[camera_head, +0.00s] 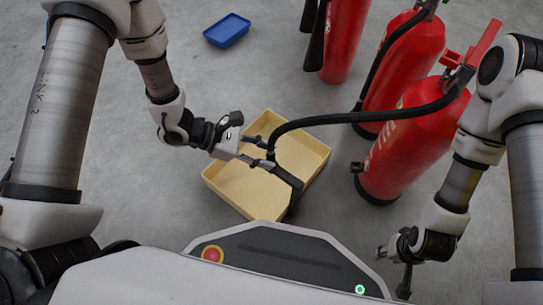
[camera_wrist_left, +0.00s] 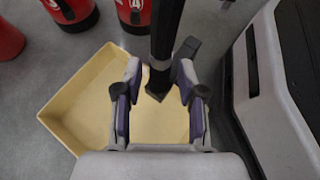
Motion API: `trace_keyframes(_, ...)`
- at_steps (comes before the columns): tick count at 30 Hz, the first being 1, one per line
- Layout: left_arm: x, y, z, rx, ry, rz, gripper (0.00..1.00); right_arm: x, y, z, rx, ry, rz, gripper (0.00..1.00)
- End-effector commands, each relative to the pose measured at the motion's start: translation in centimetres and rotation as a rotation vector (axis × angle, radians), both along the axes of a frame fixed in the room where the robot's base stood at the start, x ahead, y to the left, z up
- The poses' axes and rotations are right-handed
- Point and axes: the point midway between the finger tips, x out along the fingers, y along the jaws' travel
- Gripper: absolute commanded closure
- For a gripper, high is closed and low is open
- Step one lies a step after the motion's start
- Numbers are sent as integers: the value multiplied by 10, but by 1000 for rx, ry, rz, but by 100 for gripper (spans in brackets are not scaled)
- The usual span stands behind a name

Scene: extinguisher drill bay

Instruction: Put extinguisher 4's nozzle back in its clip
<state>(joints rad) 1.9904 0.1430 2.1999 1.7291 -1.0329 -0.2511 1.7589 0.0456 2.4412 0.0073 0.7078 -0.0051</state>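My left gripper (camera_head: 268,154) is shut on the black nozzle (camera_head: 287,178), above the yellow tray. In the left wrist view the nozzle (camera_wrist_left: 166,35) runs between the two finger pads (camera_wrist_left: 158,85). A black hose (camera_head: 345,117) arcs from the nozzle to the head of the nearest red extinguisher (camera_head: 400,150) on the right. A small black part, seemingly the clip (camera_head: 357,167), sticks out from that extinguisher's left side and looks empty. Its number is not readable. My right gripper (camera_head: 392,272) is low at the right, fingers spread, apart from everything.
The yellow tray (camera_head: 212,180) stands on the grey floor below the nozzle. More red extinguishers (camera_head: 415,62) (camera_head: 345,40) stand behind the nearest one. A blue tray (camera_head: 227,31) lies at the back. The floor at left and between the trays is free.

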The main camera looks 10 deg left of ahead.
Motion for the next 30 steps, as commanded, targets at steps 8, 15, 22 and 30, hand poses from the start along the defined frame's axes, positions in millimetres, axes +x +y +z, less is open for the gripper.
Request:
trace_keyframes(8, 0, 0, 0, 0, 0, 0, 100, 0, 0, 0, 0, 0, 0, 60)
trace_keyframes(15, 0, 0, 4, 0, 0, 0, 100, 0, 0, 4, 0, 1, 0, 60)
trace_keyframes(22, 0, 0, 19, 0, 0, 0, 100, 0, 0, 16, 0, 0, 0, 60)
trace_keyframes(30, 0, 0, 35, 0, 0, 0, 100, 0, 0, 30, 0, 0, 0, 60)
